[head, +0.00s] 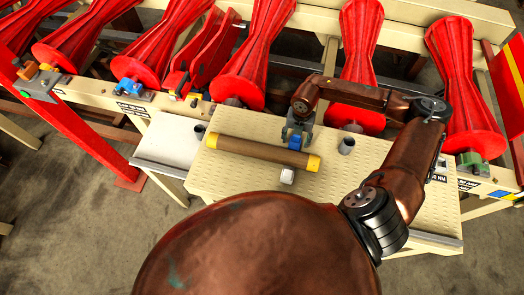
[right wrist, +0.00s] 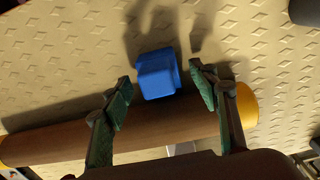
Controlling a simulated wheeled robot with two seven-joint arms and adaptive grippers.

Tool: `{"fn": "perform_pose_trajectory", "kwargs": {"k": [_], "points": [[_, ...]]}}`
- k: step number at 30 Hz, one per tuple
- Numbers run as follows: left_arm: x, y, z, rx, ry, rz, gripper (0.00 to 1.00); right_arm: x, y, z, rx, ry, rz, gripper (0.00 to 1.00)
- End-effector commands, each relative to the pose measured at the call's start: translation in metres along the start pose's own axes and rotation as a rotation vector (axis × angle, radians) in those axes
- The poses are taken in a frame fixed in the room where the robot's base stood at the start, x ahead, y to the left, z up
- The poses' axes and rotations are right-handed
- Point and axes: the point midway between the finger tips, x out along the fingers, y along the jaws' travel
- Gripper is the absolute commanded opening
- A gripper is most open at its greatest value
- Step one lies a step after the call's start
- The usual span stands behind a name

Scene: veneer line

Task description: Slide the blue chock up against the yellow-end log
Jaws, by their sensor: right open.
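The brown log (head: 258,150) with yellow ends lies across the tan treadplate table. It also shows in the right wrist view (right wrist: 62,143), running along the bottom. The blue chock (head: 294,142) is at the log's far side, towards its right end. In the right wrist view the blue chock (right wrist: 157,76) sits close to the log; I cannot tell if they touch. My right gripper (head: 297,131) is above the chock. Its green-padded fingers (right wrist: 161,84) are open, one on each side of the chock. A white block (head: 287,176) is at the log's near side. My left gripper is not in view.
Dark cups stand on the table at left (head: 198,131) and right (head: 347,146). A pale side shelf (head: 165,145) adjoins at left.

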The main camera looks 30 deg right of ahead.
Motion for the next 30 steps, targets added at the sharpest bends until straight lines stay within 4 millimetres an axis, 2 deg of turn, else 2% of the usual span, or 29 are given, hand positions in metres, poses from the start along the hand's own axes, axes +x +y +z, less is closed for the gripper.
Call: {"fn": "perform_pose_trajectory", "kwargs": {"k": [9, 15, 21, 30], "points": [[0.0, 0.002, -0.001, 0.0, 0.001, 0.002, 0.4, -0.064, 0.001, 0.002, -0.001, -0.005, 0.002, 0.55], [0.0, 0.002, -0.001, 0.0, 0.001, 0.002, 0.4, -0.097, 0.001, 0.002, 0.0, -0.003, 0.002, 0.55], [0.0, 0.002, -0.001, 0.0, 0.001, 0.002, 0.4, -0.11, 0.0, 0.001, 0.0, -0.001, 0.0, 0.55], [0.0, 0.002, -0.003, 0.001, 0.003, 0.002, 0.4, -0.111, 0.0, 0.001, 0.0, -0.001, 0.0, 0.55]]}}
